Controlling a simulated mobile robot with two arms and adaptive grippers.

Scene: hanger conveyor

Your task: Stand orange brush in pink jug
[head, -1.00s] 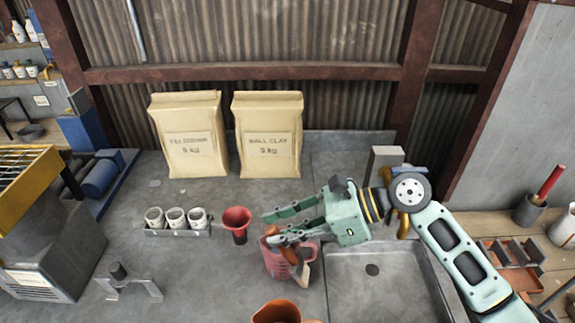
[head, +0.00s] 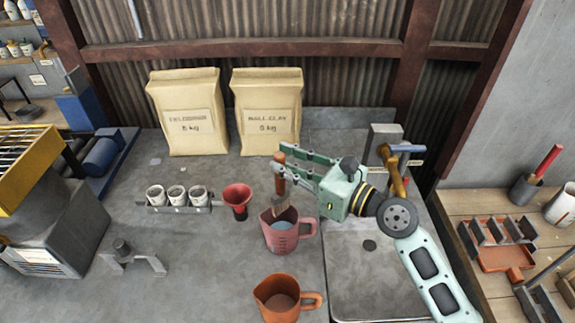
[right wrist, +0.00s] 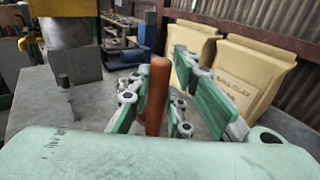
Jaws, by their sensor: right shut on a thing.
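The orange brush (head: 280,183) is upright in my right gripper (head: 287,170), its handle between the fingers; the handle also shows in the right wrist view (right wrist: 157,92). The jug stands upright on the grey counter, spout to the left and handle to the right, with something bluish inside. My left gripper is not in view.
An orange jug (head: 277,302) stands in front of the pink jug. A red funnel-like cup (head: 237,200) and a rack of white cups (head: 178,198) are to the left. A sink (head: 385,275) lies to the right.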

